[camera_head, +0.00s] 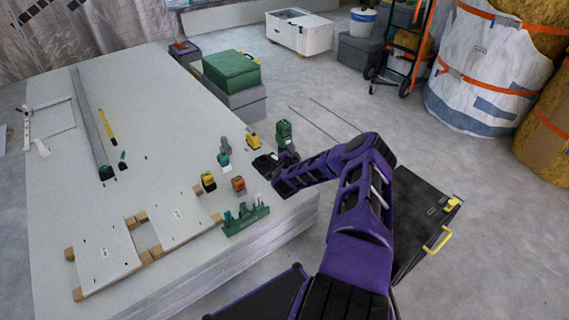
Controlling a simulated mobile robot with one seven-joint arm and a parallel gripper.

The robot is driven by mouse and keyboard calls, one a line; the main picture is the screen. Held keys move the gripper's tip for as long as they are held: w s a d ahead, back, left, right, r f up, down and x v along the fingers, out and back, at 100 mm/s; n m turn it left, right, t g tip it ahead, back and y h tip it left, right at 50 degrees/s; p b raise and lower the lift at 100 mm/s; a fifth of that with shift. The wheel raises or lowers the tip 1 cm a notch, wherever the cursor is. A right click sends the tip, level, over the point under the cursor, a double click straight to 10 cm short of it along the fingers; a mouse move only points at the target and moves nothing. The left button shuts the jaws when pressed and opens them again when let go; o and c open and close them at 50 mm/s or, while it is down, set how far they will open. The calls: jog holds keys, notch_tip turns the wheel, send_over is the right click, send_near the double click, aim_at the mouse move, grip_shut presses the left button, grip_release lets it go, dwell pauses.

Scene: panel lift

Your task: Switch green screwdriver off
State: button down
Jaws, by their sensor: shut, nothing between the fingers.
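A dark green upright tool (284,133), which looks like the green screwdriver, stands near the right edge of the white panel stack. Its lower part is partly hidden by my arm. My gripper (264,166) is at the end of the purple arm, just left of and in front of that tool, low over the panel. Its fingers are small and dark here; they are shut and empty. A smaller teal-green tool (224,157) stands to the left of my gripper. The switch on the dark green tool is too small to make out.
Yellow (208,181), orange (238,184) and yellow-black (253,140) tools stand close around my gripper. A green rack (245,217) sits at the panel's front edge. Small boards (103,258) lie front left. The panel stack's (150,90) middle is mostly clear.

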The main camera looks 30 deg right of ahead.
jog(key=shift+s, duration=0.3)
jog(key=s+p, duration=0.2)
jog(key=s, duration=0.4)
jog(key=shift+d, duration=0.3)
dwell(0.4)
